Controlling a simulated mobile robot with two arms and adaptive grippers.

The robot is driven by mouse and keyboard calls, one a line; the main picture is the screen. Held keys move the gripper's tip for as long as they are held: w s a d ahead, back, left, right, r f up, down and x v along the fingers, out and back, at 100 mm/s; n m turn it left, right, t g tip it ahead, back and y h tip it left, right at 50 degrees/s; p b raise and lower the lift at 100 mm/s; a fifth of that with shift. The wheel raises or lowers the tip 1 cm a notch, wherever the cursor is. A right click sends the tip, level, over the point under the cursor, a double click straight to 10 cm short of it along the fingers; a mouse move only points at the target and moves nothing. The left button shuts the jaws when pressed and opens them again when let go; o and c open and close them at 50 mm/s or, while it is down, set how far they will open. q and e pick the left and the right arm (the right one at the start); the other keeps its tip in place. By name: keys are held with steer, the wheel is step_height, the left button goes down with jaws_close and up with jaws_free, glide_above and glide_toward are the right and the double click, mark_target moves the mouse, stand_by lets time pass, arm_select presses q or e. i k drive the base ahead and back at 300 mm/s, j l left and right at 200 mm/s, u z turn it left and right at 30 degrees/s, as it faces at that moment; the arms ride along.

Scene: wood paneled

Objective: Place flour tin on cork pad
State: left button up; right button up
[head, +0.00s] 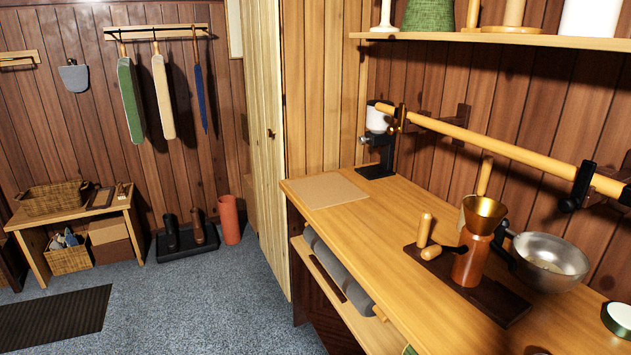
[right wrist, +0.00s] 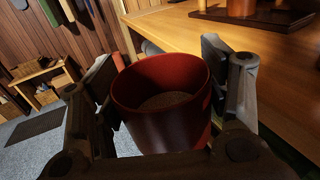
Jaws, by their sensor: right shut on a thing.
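A dark red, round, open-topped tin (right wrist: 162,125), apparently the flour tin, is in my right gripper (right wrist: 160,92). The fingers press on its left and right sides, and it stands roughly upright with its grainy inside showing. In the right wrist view it is near the counter's front edge; the head view does not show it. The cork pad (head: 327,190) is a flat tan square at the far left end of the counter, with nothing on it. My left gripper is in neither view.
The wooden counter (head: 395,215) is clear between the pad and a dark tray (head: 498,303) bearing a copper grinder (head: 472,258) and wooden tools. A metal bowl (head: 549,262) and a rail (head: 500,145) are at the right.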

mark_target(329, 191)
steer(key=i+j, duration=0.25)
steer(key=i, duration=0.15)
steer(key=i+j, duration=0.25)
steer(key=i, duration=0.15)
steer(key=i+j, duration=0.3)
steer(key=i, duration=0.15)
